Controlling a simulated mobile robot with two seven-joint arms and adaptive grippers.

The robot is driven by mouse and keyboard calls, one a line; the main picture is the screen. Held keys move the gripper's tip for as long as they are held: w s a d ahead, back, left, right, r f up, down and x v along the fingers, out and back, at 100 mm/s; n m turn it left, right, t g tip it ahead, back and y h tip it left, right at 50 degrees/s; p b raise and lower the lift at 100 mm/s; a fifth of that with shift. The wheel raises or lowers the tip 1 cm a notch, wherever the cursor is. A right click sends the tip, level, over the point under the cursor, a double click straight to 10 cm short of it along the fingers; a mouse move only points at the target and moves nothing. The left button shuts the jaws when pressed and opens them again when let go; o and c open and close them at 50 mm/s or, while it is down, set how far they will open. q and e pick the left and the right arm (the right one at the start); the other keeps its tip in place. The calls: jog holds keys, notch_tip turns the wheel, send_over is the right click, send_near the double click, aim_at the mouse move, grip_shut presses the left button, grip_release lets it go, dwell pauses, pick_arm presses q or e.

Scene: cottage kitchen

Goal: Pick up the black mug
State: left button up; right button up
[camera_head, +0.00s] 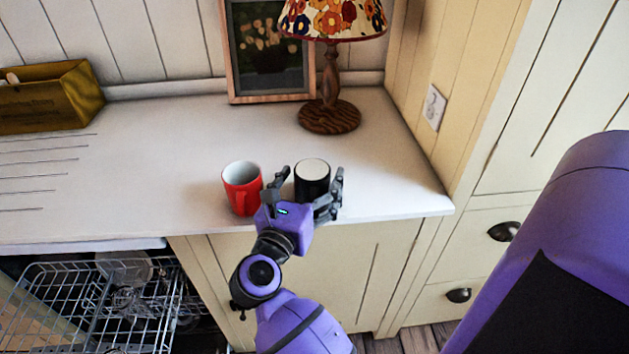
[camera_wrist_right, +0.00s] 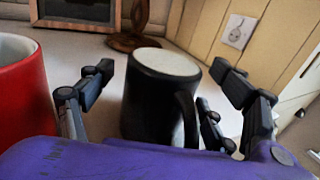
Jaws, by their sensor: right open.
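The black mug (camera_head: 312,177) stands upright near the counter's front edge, with a pale white inside or top. My right gripper (camera_head: 309,176) is open, with its fingers on either side of the mug. In the right wrist view the black mug (camera_wrist_right: 160,95) stands between the spread fingers (camera_wrist_right: 163,72), its handle toward the camera and to the right. I cannot tell whether any finger touches it. A red mug (camera_head: 242,187) stands just left of the gripper, and its side also shows at the left of the wrist view (camera_wrist_right: 25,95). My left gripper is out of view.
A lamp (camera_head: 331,117) with a dark wooden base and a picture frame (camera_head: 268,60) stand behind the mugs. A wooden box (camera_head: 50,97) is at the far left. An open dishwasher rack (camera_head: 90,300) lies below the white counter (camera_head: 150,160). The counter's middle is clear.

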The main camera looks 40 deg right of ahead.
jog(key=shift+c, duration=0.4)
jog(key=shift+c, duration=1.3)
jog(key=c, duration=1.2)
jog(key=shift+r, duration=0.1)
